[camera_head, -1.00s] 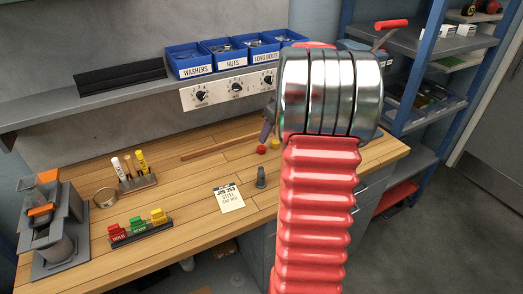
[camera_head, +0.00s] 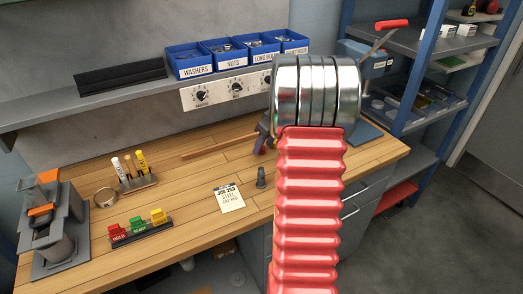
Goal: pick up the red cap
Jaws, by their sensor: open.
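The red cap, which showed on the bench beside a yellow one in the earlier view, cannot be clearly made out now; my gripper and arm cover that spot. My gripper (camera_head: 263,141) is low over the wooden bench, left of my arm's silver joint, and mostly hidden behind it. Its fingers point down at about the place where the caps were. The jaws are open, and I see nothing held in them. Whether a finger touches the cap is hidden.
A small dark peg (camera_head: 261,178) stands in front of my gripper, beside a job card (camera_head: 230,198). Left are a marker stand (camera_head: 138,183), a tape ring (camera_head: 105,197) and a rack of coloured blocks (camera_head: 141,232). Blue bins (camera_head: 189,61) line the shelf behind.

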